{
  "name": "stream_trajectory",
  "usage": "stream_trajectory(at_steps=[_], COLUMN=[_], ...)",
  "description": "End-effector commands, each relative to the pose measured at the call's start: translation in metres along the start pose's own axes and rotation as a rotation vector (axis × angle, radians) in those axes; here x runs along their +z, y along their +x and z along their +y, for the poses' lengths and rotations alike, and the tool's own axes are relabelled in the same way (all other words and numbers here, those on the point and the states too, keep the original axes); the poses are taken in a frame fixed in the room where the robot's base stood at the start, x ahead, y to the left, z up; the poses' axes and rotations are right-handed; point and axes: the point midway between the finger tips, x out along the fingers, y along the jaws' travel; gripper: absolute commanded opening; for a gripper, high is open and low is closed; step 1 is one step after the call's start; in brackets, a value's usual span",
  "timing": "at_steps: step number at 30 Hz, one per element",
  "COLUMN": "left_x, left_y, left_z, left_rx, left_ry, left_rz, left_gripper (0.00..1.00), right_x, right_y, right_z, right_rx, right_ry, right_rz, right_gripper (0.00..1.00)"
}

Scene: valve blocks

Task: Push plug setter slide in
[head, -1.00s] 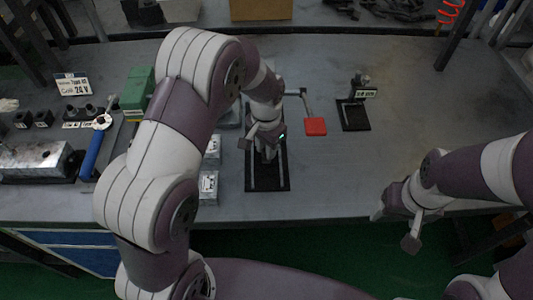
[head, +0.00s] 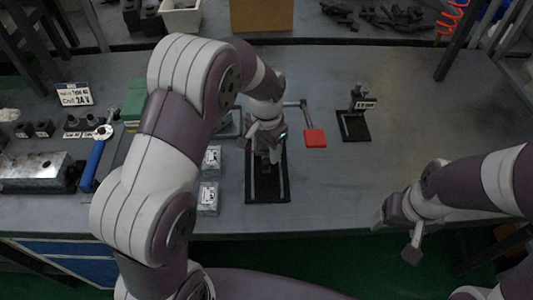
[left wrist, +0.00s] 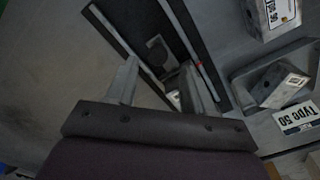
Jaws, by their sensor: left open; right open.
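A black base with pale rails (head: 282,185), which looks like the plug setter, lies on the bench in the middle of the head view. My left gripper (head: 268,150) is over its far part and hides what stands there. In the left wrist view the left gripper (left wrist: 160,85) is open, its two fingers apart over the rails (left wrist: 190,45). A dark block with a rounded top (left wrist: 157,48) sits between the rails, just beyond the fingers. I cannot tell whether a finger touches it. My right gripper (head: 398,228) is open and empty at the bench's front edge.
A red pad (head: 315,138) with a lever and a small black stand (head: 354,122) are right of the base. Metal blocks (head: 208,197) with labels stand close on its left. A blue-handled tool (head: 92,163) lies further left. The bench's right side is clear.

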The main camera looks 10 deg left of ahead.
Motion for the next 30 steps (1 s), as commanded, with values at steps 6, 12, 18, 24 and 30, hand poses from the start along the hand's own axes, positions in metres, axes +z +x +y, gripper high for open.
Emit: stream_trajectory(at_steps=[6, 12, 18, 24, 30], left_x=[-0.001, -0.001, -0.001, -0.001, -0.006], left_y=[-0.061, -0.093, -0.095, -0.095, -0.094], left_z=[-0.001, -0.001, -0.001, -0.001, -0.003], left_rx=[-0.002, 0.000, 0.000, 0.000, -0.010], left_ry=[0.000, 0.000, 0.000, 0.000, -0.039], left_rz=[0.005, 0.001, 0.001, 0.001, 0.029], left_gripper=[0.52, 0.52, 0.52, 0.52, 0.52], right_x=[0.000, -0.002, -0.002, -0.002, -0.002], right_y=[-0.001, -0.013, -0.013, -0.013, -0.013], right_z=[0.000, 0.000, 0.000, 0.000, 0.000], right_rx=[0.000, 0.000, 0.000, 0.000, 0.000], right_ry=[0.000, 0.000, 0.000, 0.000, 0.000], right_rz=[0.000, 0.000, 0.000, 0.000, 0.000], right_gripper=[0.78, 0.78, 0.78, 0.78, 0.78])
